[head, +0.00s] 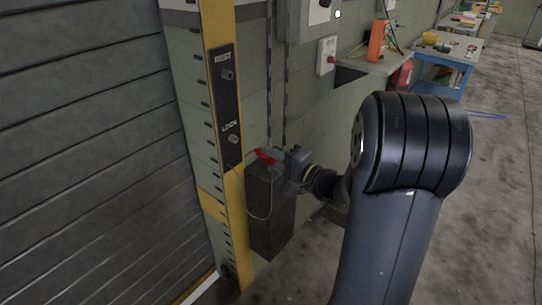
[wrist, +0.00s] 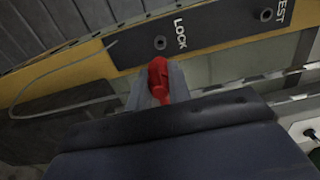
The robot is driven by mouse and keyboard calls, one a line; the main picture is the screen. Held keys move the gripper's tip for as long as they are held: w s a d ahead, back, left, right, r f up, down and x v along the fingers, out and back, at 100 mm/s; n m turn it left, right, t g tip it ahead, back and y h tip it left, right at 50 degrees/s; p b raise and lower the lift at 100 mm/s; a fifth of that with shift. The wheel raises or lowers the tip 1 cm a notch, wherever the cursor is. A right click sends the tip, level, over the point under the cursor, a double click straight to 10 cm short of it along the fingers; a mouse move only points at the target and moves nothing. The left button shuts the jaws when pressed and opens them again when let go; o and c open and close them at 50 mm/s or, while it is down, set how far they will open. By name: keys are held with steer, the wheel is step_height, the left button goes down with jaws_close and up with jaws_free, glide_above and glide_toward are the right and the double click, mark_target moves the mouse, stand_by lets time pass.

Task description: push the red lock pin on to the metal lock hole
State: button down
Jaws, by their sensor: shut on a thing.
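The red lock pin (head: 264,155) is held at the tip of my gripper (head: 277,157), beside the yellow post. In the wrist view the red pin (wrist: 159,80) stands up between the grey fingers (wrist: 160,92), which are shut on it. The metal lock hole (head: 233,139) is on a black plate marked LOCK, up and left of the pin in the head view. In the wrist view the lock hole (wrist: 160,42) is straight above the pin, apart from it. A second hole (head: 227,74), marked REST, sits higher on the plate. The pin's far end is hard to see.
A dark box (head: 272,215) stands below my gripper against the wall. A thin cable (wrist: 40,85) loops across the yellow post. A grey roller door (head: 90,150) is left of the post. A blue cart (head: 443,68) stands far back; open floor is at right.

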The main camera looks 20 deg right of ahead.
steer(key=shift+p+x, duration=1.25)
steer(key=shift+x, duration=1.8)
steer(key=shift+b, duration=0.6)
steer(key=shift+w+a+b, duration=0.25)
steer(key=shift+w+b, duration=0.1)
steer(key=shift+b, duration=1.2)
steer(key=shift+w+a+b, duration=0.25)
steer(key=shift+w+b, duration=0.1)
steer(key=shift+b, duration=0.1)
steer(key=c, duration=1.2)
jaws_free()
steer(key=shift+c, duration=0.2)
glide_toward(258, 151)
steer(key=w, duration=0.2)
steer(key=w+a, duration=0.1)
steer(key=shift+a+f, duration=0.1)
steer(key=shift+f, duration=0.25)
